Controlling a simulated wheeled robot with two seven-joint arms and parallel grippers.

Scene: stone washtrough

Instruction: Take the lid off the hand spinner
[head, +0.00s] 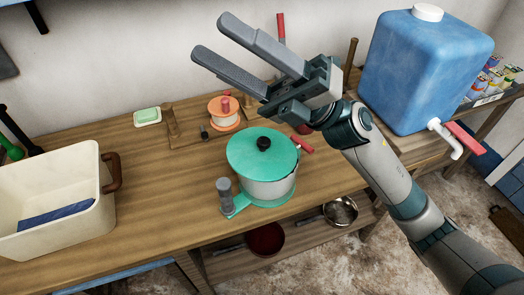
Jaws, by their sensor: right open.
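The hand spinner (268,190) stands upright on the wooden table, with a pale drum body and a green base. Its green round lid (245,152) lies on top and has a black knob (264,143) in the middle. A grey upright handle (224,190) is at the front left of the base. My right gripper (213,38) is open and empty, with its two grey fingers pointing up and left. It is above and behind the spinner in the picture, apart from the lid. My left gripper is not in view.
A blue water container (425,70) with a white tap stands at the right. A cream basin (50,200) with a brown handle is at the left. A soap dish (147,117) and an orange spool (224,112) are at the back. The table between basin and spinner is clear.

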